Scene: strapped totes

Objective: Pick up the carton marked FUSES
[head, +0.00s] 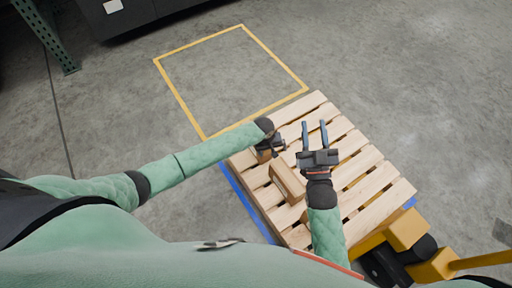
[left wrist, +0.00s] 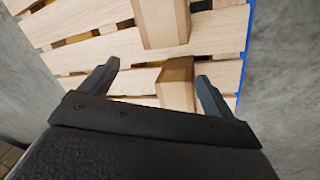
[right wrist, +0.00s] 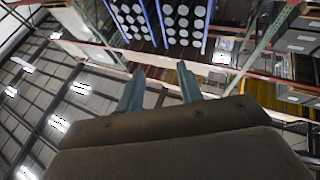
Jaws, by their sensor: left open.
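Two brown cartons sit on the wooden pallet (head: 345,172). The longer carton (head: 287,183) lies nearer my body and shows at the top of the left wrist view (left wrist: 162,22). The smaller carton (head: 264,155) is partly hidden under my left gripper (head: 277,143). In the left wrist view the smaller carton (left wrist: 177,84) shows between the open fingers, closer to the right one; I cannot tell whether they touch. No FUSES marking is readable on either carton. My right gripper (head: 314,124) is open and empty above the pallet, pointing away from my body.
A yellow pallet jack (head: 405,232) stands at the pallet's lower right. A yellow-outlined floor square (head: 180,99) beyond the pallet is empty. A green rack post (head: 46,38) and a dark cabinet (head: 125,18) are at upper left. The right wrist view faces racks and ceiling lights.

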